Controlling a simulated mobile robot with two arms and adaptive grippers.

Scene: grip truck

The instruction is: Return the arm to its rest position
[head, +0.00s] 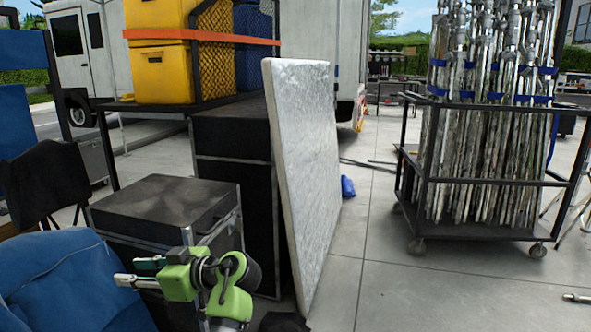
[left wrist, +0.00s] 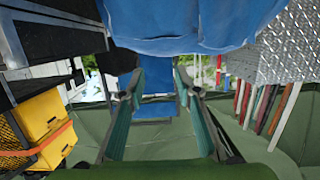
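My left gripper (head: 132,271) is at the lower left of the head view, on a green and grey arm, with its fingers pointing left. In the left wrist view its two teal fingers (left wrist: 160,95) stand well apart with nothing between them, so it is open and empty. In the head view it is in front of a black case (head: 165,205) and beside a blue draped cloth (head: 65,280). I cannot tell whether it touches either. My right gripper is not in view.
A pale panel (head: 305,160) leans upright against a black cabinet (head: 235,140). Yellow bins (head: 163,75) sit on a shelf above. A wheeled cart (head: 485,232) full of metal poles stands at right.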

